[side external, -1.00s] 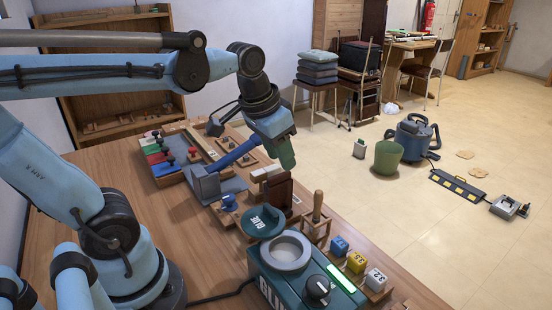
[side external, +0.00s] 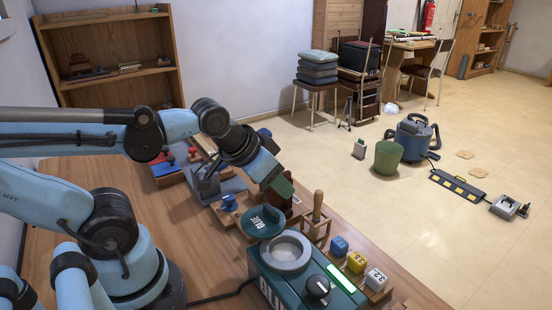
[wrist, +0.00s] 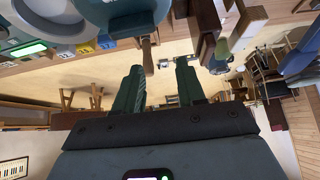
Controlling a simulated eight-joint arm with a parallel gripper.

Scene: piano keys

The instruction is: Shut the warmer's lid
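The glue warmer (side external: 268,272) is a dark teal box with a round grey pot opening (side external: 288,252), a black knob and a lit green strip. Its round teal lid (side external: 263,221), marked GLUE, stands open and tilted up behind the pot; the pot opening is uncovered. In the wrist view the lid (wrist: 118,18) is at the top, beside the pale pot ring (wrist: 50,18). My gripper (side external: 281,188) is above and behind the lid, apart from it. In the wrist view my gripper's green fingers (wrist: 157,80) are spread with nothing held between them.
A brush with a wooden handle (side external: 318,207) stands in a wooden holder right of the lid. Blue, yellow and white numbered blocks (side external: 355,262) sit right of the warmer. A wooden stamp rack and a blue tool lie behind. The table's left front is clear except for a black cable.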

